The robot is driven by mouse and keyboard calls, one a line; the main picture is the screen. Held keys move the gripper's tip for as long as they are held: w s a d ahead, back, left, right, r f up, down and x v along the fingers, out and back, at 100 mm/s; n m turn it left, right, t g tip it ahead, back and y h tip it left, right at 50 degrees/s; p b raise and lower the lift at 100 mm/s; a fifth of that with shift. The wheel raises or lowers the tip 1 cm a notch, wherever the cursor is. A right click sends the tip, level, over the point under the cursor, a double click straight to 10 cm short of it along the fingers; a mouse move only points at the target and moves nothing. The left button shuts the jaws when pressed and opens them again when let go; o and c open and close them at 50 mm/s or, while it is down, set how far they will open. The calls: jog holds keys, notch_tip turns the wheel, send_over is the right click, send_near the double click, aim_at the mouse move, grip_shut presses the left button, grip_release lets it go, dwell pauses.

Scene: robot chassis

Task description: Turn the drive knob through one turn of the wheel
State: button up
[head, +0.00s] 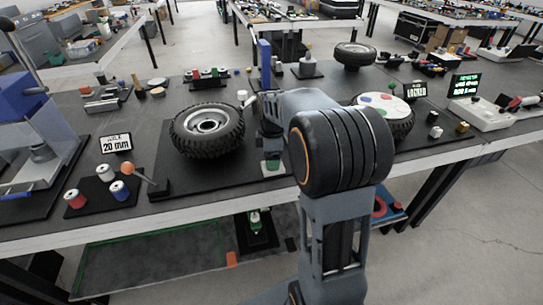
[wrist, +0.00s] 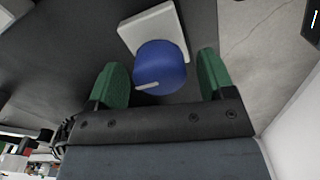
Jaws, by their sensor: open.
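The drive knob (wrist: 160,66) is a round blue knob with a pale pointer line, on a light square base (wrist: 150,28) in the wrist view. My gripper (wrist: 161,72) is open, with one green finger on each side of the knob and a visible gap on both sides. I cannot tell how far the fingertips are from it in depth. In the head view my gripper (head: 272,166) points down at the table's front edge, and I cannot make out the knob there. A black tyre with a grey hub (head: 208,127) lies left of my arm. Another wheel with a white, colour-spotted disc (head: 384,107) lies to the right, partly hidden by my arm.
A "LOCKED" display (head: 415,90) stands by the right wheel, and a green-text display (head: 464,85) stands further right. An "AXLE 20 mm" sign (head: 116,143), several spools and an orange-knobbed lever (head: 145,172) are at the left. A third tyre (head: 355,55) lies at the back.

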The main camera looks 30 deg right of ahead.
jog(key=c, duration=0.9)
